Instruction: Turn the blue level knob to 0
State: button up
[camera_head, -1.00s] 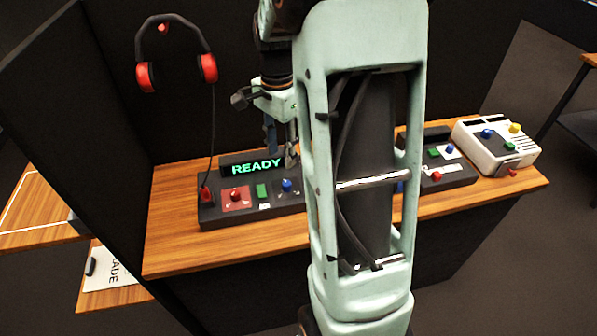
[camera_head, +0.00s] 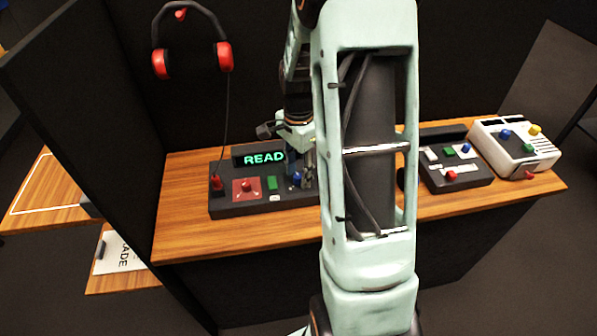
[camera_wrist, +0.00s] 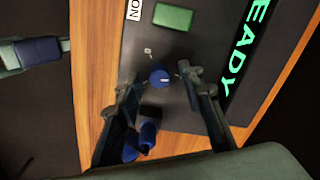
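The blue knob (camera_head: 297,178) is on the dark console (camera_head: 226,208) with the lit green display (camera_head: 264,158). In the wrist view the round blue knob (camera_wrist: 160,78) shows a small pale mark on its top. My gripper (camera_wrist: 156,80) is open, with one finger on each side of the knob in that view. I cannot tell whether the fingers touch it or how high they are above it. In the head view my gripper (camera_head: 309,165) is just over the knob and partly hides it; my arm hides the console's right end.
On the same console are a red knob (camera_head: 246,186), a green button (camera_head: 272,183) and a red plug (camera_head: 217,183). Red headphones (camera_head: 191,50) hang on the back wall. A second dark box (camera_head: 456,175) and a white box (camera_head: 513,150) stand at right. The wooden desk front (camera_head: 230,240) is bare.

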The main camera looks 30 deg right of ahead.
jog(key=shift+c, duration=0.2)
grip_shut()
jog(key=shift+n, duration=0.4)
jog(key=n, duration=0.4)
jog(key=shift+n, duration=0.4)
jog(key=n, duration=0.5)
jog(key=shift+b, duration=0.3)
jog(key=n, duration=0.6)
jog(key=shift+n, duration=0.4)
jog(key=n+p, duration=0.1)
jog(key=n, duration=0.5)
jog(key=shift+p, duration=0.35)
